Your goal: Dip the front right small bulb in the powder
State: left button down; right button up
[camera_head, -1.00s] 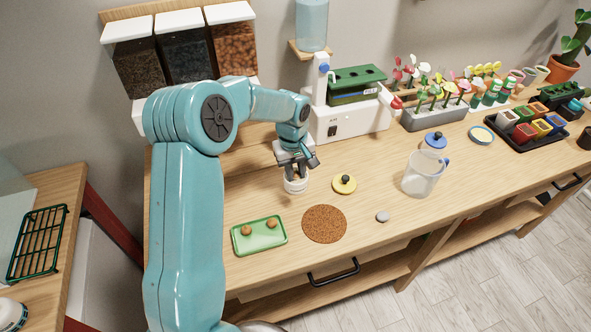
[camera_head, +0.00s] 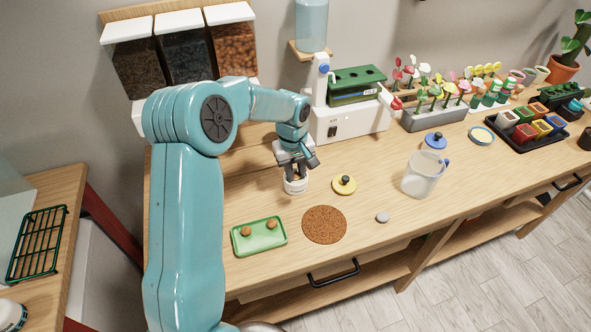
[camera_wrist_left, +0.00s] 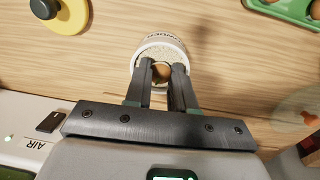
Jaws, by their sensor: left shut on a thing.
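A small white powder jar (camera_head: 295,186) stands open on the bench. My left gripper (camera_head: 296,174) points down into its mouth. In the left wrist view the jar (camera_wrist_left: 149,50) shows pale powder inside, and the fingertips (camera_wrist_left: 161,78) are shut on a small brown bulb (camera_wrist_left: 160,71) within the rim. How deep the bulb sits in the powder is hard to tell. Two more brown bulbs (camera_head: 272,225) sit on a green tray (camera_head: 262,247) in front of the jar. My right gripper is not in view.
A yellow lid with a black knob (camera_head: 344,184) lies right of the jar. A round brown mat (camera_head: 324,225), a grey stone (camera_head: 382,217) and a clear pitcher (camera_head: 421,176) stand further right. A white machine (camera_head: 350,122) is behind. Bare bench lies between them.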

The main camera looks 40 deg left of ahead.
aim_at(296, 173)
pick_arm(q)
jog(key=shift+r+p, duration=2.05)
jog(key=shift+r, duration=1.4)
jog(key=shift+f, duration=0.1)
jog(key=shift+w+d, duration=0.25)
jog(key=shift+d, duration=0.1)
jog(key=s+d+m, duration=0.1)
jog(key=d+m, duration=1.1)
jog(key=d, duration=0.8)
jog(key=shift+s+d, duration=0.25)
jog(key=shift+s, duration=0.1)
